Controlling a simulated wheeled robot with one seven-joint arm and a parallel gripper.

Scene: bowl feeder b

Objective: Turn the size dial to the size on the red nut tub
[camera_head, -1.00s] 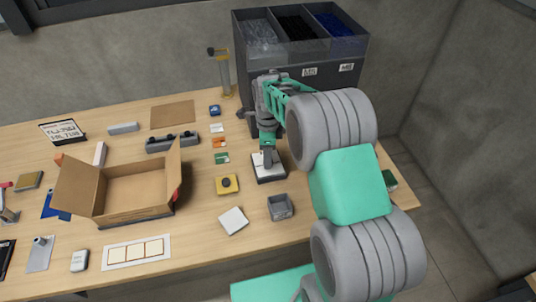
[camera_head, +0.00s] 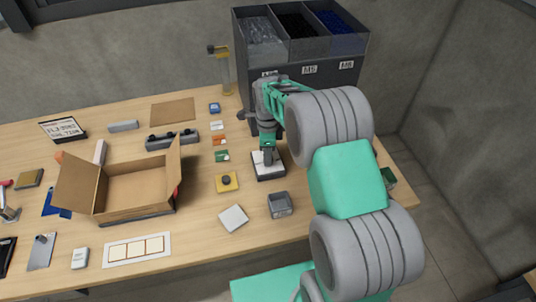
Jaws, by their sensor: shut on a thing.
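The size dial (camera_head: 275,173) looks like a low box with a white top and a dark base, in front of the grey bin unit. My gripper (camera_head: 268,158) points down over it and is shut on its knob, which the fingers mostly hide. The dial's marks and its setting are too small to read. A small red patch (camera_head: 178,193) shows at the right side of the open cardboard box; I cannot tell whether it is the red nut tub, and no size is readable there.
The bin unit (camera_head: 300,95) has three compartments and size labels, one reading M5. A yellow box with a black button (camera_head: 227,182), a white block (camera_head: 233,218) and a grey cup (camera_head: 280,205) stand near the dial. The cardboard box (camera_head: 130,205) fills the centre left.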

